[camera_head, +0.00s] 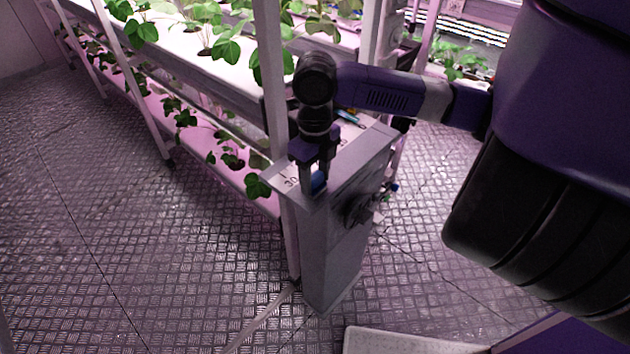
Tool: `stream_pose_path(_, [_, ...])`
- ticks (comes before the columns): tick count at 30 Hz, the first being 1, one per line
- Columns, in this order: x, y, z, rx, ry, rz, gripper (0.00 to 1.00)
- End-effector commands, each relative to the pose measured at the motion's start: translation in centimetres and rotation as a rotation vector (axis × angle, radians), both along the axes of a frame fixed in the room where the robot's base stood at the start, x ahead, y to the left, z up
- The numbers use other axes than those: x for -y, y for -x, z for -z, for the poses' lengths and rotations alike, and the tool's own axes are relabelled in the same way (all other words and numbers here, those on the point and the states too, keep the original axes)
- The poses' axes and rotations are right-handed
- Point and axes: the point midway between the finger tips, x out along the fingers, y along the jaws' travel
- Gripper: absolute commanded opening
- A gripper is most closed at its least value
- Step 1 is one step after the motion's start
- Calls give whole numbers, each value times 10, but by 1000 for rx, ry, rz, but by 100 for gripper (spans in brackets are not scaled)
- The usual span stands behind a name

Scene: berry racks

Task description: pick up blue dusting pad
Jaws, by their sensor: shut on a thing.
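My gripper points down over the top of the grey post-like stand (335,225) at the end of the rack and is shut on the pad. The fingers and the wrist hide most of the pad. I cannot tell whether the pad still touches the stand's top.
A plant rack (225,85) with leafy plants on two levels stands behind and left of the stand. A small blue-green item (348,116) lies on the stand's far part. A white tray-like surface (400,341) shows at the bottom. The patterned metal floor (130,240) is clear at left.

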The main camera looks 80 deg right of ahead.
Motion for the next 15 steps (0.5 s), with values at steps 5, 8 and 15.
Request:
stream_pose_path(5, [0, 0, -7, 1, 1, 0, 4])
stream_pose_path(8, [1, -1, -16, 1, 2, 0, 4])
stream_pose_path(15, [1, -1, -67, 3, 5, -2, 4])
